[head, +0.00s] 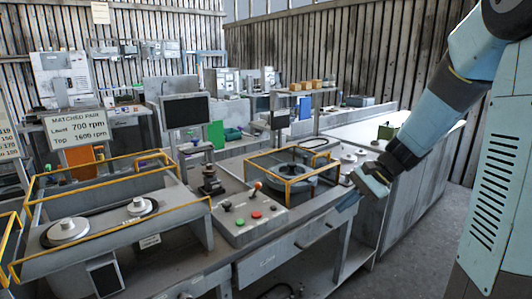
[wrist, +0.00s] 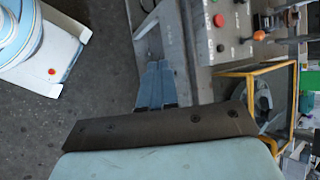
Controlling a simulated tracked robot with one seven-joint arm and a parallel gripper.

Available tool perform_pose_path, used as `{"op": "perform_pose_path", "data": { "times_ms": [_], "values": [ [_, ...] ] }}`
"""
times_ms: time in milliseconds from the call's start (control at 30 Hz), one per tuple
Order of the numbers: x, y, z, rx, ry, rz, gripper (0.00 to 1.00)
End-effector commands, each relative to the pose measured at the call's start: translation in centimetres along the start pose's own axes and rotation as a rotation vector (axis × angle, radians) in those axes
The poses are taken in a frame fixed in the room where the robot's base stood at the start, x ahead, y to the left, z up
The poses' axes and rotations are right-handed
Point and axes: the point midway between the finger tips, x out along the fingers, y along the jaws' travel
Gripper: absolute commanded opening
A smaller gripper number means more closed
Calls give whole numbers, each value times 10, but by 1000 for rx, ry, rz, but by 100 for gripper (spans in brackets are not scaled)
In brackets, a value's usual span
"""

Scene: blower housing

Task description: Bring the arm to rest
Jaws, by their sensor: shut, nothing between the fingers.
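My arm (head: 440,110) reaches down and to the left from my body on the right side of the head view. My gripper (head: 346,204) hangs in front of the bench's front edge, to the right of the control panel. In the wrist view my gripper (wrist: 154,86) shows two blue fingers side by side, shut and empty. The grey bench front is beside and beyond them in that view. I cannot tell the exact gap between the fingers and the bench.
The bench carries a control panel (head: 248,219) with buttons and levers, and a yellow-railed round housing (head: 292,176). Another yellow-railed unit (head: 110,221) stands at left. A long grey cabinet (head: 416,178) is behind my gripper. Grey floor (head: 405,238) is clear at lower right.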

Motion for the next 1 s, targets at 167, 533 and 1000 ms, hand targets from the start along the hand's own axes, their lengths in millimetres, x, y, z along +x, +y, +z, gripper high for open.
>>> {"op": "perform_pose_path", "data": {
  "times_ms": [167, 533, 1000],
  "values": [
    [-15, 7, 38, -151, 90, 103, 0],
    [-49, 32, 99, -445, 289, 288, 0],
    [-97, 69, 156, -792, 570, 464, 0]
  ]
}}
